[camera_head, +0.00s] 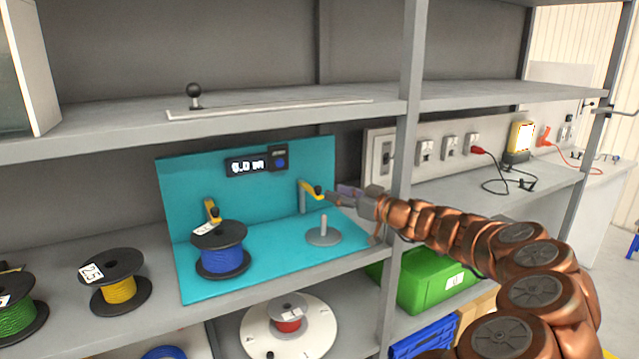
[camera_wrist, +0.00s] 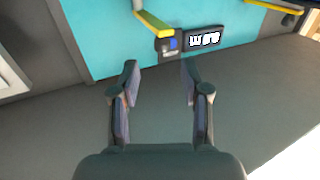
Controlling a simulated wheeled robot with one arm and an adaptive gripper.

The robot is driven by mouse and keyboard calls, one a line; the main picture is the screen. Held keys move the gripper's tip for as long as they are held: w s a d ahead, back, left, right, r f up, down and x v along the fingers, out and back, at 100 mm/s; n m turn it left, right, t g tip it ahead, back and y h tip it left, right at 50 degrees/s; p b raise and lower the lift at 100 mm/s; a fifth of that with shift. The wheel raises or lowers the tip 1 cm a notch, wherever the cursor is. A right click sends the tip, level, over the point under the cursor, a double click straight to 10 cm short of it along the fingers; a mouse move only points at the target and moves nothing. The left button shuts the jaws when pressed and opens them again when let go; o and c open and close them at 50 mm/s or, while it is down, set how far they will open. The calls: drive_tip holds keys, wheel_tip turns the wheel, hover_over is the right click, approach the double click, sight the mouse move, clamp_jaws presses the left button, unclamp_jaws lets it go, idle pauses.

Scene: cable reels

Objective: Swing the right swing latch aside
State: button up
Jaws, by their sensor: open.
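The right swing latch (camera_head: 309,188) is a yellow arm on a grey post at the right of the teal station (camera_head: 255,165). It stands above an empty spindle (camera_head: 323,228) on a round grey base. My gripper (camera_head: 337,194) is close to the latch's right end; I cannot tell from the head view whether they touch. In the wrist view the open, empty jaws (camera_wrist: 159,75) point toward the yellow latch (camera_wrist: 154,23), which lies apart, beyond the fingertips. The left latch (camera_head: 211,209) stands by a blue reel (camera_head: 222,250).
A display (camera_head: 246,164) is fixed to the teal back panel between the latches. A grey upright (camera_head: 402,150) stands right of the station, close to my arm. An upper shelf (camera_head: 250,112) spans above. Yellow (camera_head: 118,284) and green (camera_head: 17,310) reels stand left.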

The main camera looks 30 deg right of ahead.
sight(320, 187)
drive_tip(key=shift+a+p+x, duration=0.1)
drive_tip(key=shift+p+x, duration=0.35)
drive_tip(key=shift+x, duration=1.3)
drive_tip(key=shift+a+p+x, duration=0.15)
drive_tip(key=shift+p+x, duration=0.25)
drive_tip(key=shift+x, duration=1.35)
drive_tip(key=shift+c, duration=0.4)
drive_tip(key=shift+s, duration=0.1)
clamp_jaws()
drive_tip(key=shift+d, duration=0.35)
drive_tip(key=shift+a+b, duration=0.4)
drive_tip(key=shift+b, duration=0.05)
